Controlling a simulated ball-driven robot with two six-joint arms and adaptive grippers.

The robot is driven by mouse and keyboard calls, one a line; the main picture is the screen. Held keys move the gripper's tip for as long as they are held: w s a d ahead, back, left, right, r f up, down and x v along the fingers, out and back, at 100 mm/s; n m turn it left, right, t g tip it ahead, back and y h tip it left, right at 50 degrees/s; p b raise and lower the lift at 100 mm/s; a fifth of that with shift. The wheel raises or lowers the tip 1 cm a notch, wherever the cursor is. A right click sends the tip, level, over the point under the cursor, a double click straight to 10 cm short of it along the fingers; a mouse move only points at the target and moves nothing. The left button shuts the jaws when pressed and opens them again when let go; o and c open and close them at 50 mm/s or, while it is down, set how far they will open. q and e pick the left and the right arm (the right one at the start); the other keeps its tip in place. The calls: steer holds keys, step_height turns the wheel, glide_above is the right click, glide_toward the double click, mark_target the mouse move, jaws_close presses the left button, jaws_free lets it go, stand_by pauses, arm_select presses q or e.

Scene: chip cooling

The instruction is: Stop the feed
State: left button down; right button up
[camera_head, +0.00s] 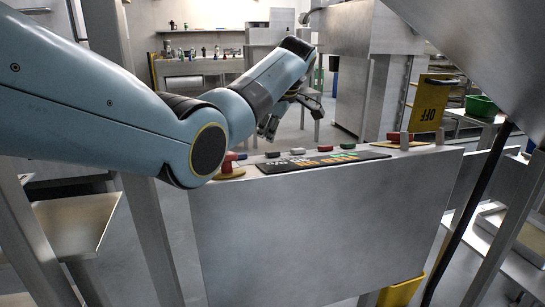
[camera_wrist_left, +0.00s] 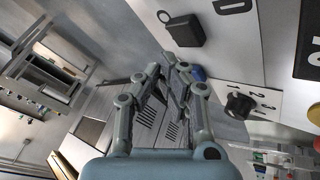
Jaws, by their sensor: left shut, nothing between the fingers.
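A grey control console stands in front of me, with a sloping panel (camera_head: 300,165) carrying a row of buttons and a dark label strip. A red mushroom button (camera_head: 227,167) on a yellow base sits at its left end. My left gripper (camera_head: 274,122) is shut and empty, above and behind the panel's left part. In the wrist view the shut fingers (camera_wrist_left: 172,75) show beside a light panel with a black knob (camera_wrist_left: 240,105) and a blue part (camera_wrist_left: 198,74). Which control is the feed's is unclear.
A black box-like fitting (camera_wrist_left: 185,30) is on the panel in the wrist view. Metal posts flank the console; open floor lies behind it.

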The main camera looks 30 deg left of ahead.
arm_select(q)
steer(key=shift+s+d+f, duration=0.1)
steer(key=shift+f, duration=0.35)
arm_select(e)
steer(key=shift+d, duration=0.4)
steer(key=shift+a, duration=0.2)
stand_by(0.5)
arm_select(q)
steer(key=shift+f, duration=0.1)
arm_select(e)
steer(key=shift+r, duration=0.1)
arm_select(q)
steer(key=shift+s+d+f, duration=0.1)
steer(key=shift+f, duration=0.15)
arm_select(e)
steer(key=shift+r, duration=0.15)
